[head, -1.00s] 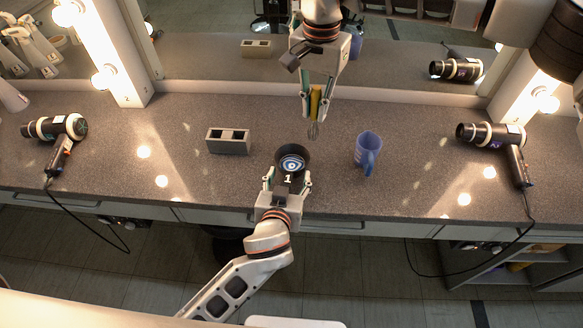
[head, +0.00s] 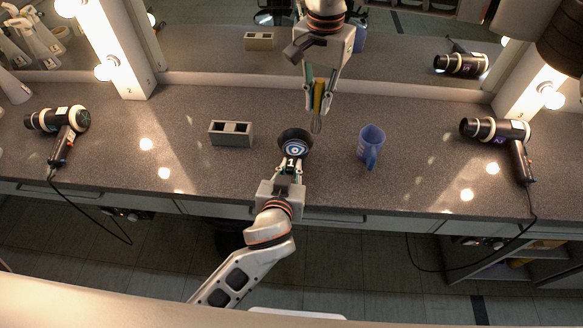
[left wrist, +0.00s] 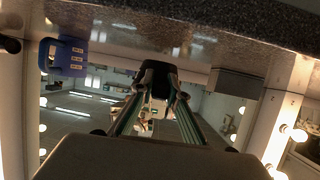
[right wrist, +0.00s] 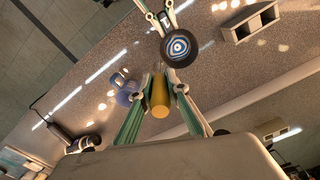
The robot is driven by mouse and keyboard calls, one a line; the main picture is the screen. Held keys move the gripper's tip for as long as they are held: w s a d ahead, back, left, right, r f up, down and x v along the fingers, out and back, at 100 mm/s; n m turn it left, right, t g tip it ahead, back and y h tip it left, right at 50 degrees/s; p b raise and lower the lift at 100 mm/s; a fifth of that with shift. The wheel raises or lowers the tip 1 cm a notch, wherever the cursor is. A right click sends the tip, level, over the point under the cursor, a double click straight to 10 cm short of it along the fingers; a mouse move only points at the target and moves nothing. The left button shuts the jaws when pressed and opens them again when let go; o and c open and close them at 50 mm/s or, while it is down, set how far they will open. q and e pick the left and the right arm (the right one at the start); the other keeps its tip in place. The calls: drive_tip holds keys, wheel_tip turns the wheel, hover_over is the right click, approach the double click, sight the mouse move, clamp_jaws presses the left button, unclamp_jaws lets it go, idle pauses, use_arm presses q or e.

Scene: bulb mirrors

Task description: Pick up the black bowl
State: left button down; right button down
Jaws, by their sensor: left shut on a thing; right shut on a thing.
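The black bowl (head: 295,138), with blue and white rings inside, is at the middle of the counter in the head view. My left gripper (head: 288,167) is shut on its near rim. The bowl also shows as a dark shape between the fingertips in the left wrist view (left wrist: 158,72) and near the top of the right wrist view (right wrist: 180,62). I cannot tell whether it is clear of the counter. My right gripper (head: 318,101) is shut on a yellow-handled whisk (head: 318,93), which points down behind the bowl.
Hair dryers lie at the left (head: 62,124) and right (head: 497,132), with hanging cords. A mirror (head: 225,60) runs along the back.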

use_arm(q)
drive_tip(key=s+a, duration=0.1)
drive_tip(key=s, duration=1.6)
drive_tip(key=shift+s+a+f, duration=0.15)
drive_tip(key=shift+s+a, duration=0.05)
drive_tip(key=shift+s, duration=0.15)
drive_tip(key=shift+w, duration=0.1)
